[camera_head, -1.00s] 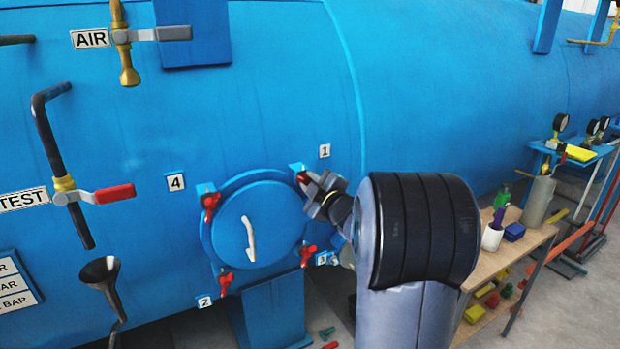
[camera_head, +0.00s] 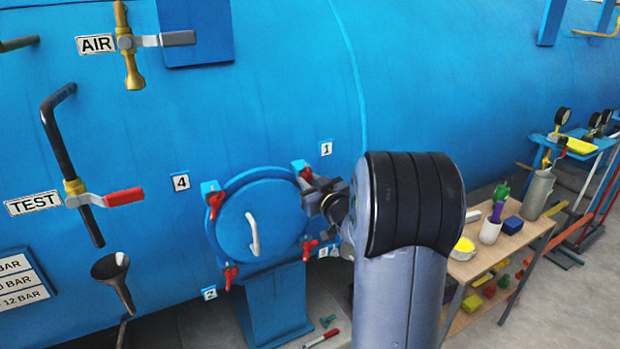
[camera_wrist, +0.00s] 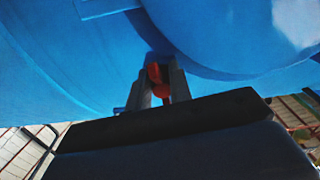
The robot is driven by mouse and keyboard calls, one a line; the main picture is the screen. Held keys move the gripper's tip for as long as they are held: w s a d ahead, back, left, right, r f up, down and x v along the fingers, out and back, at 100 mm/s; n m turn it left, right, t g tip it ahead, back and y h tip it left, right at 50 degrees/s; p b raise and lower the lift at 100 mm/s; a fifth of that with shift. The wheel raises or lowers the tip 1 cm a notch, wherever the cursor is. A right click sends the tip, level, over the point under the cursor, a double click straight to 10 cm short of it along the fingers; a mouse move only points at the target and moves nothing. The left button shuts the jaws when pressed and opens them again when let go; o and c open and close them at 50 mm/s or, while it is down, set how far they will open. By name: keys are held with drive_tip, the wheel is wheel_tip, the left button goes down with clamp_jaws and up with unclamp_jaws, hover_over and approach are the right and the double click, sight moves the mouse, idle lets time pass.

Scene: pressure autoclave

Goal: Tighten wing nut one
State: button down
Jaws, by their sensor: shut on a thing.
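Wing nut one (camera_head: 305,174) is red and sits at the upper right of the round blue hatch (camera_head: 240,235), just left of the label "1" (camera_head: 326,148). My gripper (camera_head: 312,190) reaches it from the right in the head view. In the wrist view the red wing nut (camera_wrist: 158,78) stands between the two grey fingers of my gripper (camera_wrist: 158,88), which are shut on it. The fingers hide part of the nut, and its thread cannot be seen.
Other red wing nuts sit at label 4 (camera_head: 215,202), label 2 (camera_head: 230,276) and label 3 (camera_head: 309,248). A white handle (camera_head: 252,234) is on the hatch. A wooden table (camera_head: 490,243) with cups stands at the right. A red-handled tool (camera_head: 322,338) lies on the floor.

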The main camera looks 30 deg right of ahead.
drive_tip(key=shift+m, duration=0.6)
drive_tip(key=c, duration=1.3)
unclamp_jaws()
drive_tip(key=s+b, duration=0.1)
drive_tip(key=s, duration=0.9)
drive_tip(key=shift+s+d+b, duration=0.1)
drive_tip(key=shift+s+b, duration=0.25)
drive_tip(key=shift+s, duration=0.05)
drive_tip(key=shift+w, duration=0.1)
drive_tip(key=w+p, duration=0.2)
drive_tip(key=w, duration=0.8)
drive_tip(key=shift+w, duration=0.35)
